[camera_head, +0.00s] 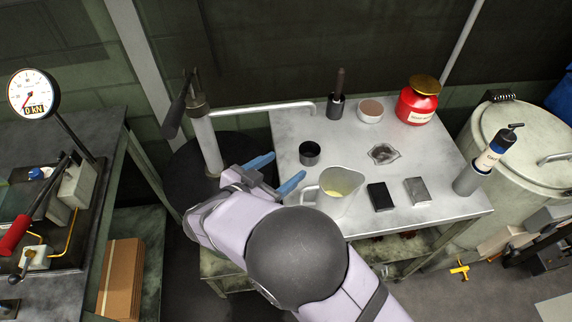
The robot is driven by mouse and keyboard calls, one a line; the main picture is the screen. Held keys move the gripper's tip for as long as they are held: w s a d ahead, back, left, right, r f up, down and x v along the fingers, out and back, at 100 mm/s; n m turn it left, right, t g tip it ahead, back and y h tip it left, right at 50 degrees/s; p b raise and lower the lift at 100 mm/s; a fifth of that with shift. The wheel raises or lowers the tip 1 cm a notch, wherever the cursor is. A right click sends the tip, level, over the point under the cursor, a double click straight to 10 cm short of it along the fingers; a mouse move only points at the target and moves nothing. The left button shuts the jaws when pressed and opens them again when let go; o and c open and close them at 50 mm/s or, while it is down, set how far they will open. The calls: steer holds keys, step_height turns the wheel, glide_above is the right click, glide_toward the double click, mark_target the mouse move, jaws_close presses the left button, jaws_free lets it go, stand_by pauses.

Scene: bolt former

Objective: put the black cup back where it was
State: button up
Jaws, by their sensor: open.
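The black cup (309,153) stands upright on the grey metal table (300,120), near its left side, and looks empty. My gripper (277,170) is open at the table's left edge. Its two blue fingers point right, toward the cup, with the cup just beyond the fingertips. Nothing shows between the fingers. I cannot tell how high the fingers are above the table.
A dark-handled tool (337,98), a round tin (370,110) and a red canister (417,102) stand at the back.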

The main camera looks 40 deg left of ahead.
steer(key=w+d+r+y, duration=0.1)
steer(key=w, duration=0.3)
steer(key=w+d+r+g+y, duration=0.1)
steer(key=w, duration=0.3)
steer(key=w+r+y, duration=0.1)
steer(key=w, duration=0.4)
steer(key=shift+w+d+r+g, duration=0.1)
steer(key=shift+d+g, duration=0.3)
steer(key=w+d+n+g+y, duration=0.1)
steer(key=w+d+g+y, duration=0.15)
steer(key=d, duration=0.65)
steer(key=s+d+f+g+h, duration=0.1)
steer(key=s+d+f+g, duration=0.1)
steer(key=d, duration=0.6)
steer(key=s+d+f+g+h, duration=0.1)
steer(key=s+d+g+h, duration=0.15)
steer(key=d, duration=0.55)
steer(key=s+d+f+m+g+h, duration=0.1)
steer(key=s+d+g, duration=0.3)
steer(key=s+d, duration=1.1)
steer(key=shift+s+d+f+g+h, duration=0.15)
steer(key=shift+d+f+g+h, duration=0.3)
steer(key=shift+d+f, duration=0.3)
steer(key=shift+r, duration=0.1)
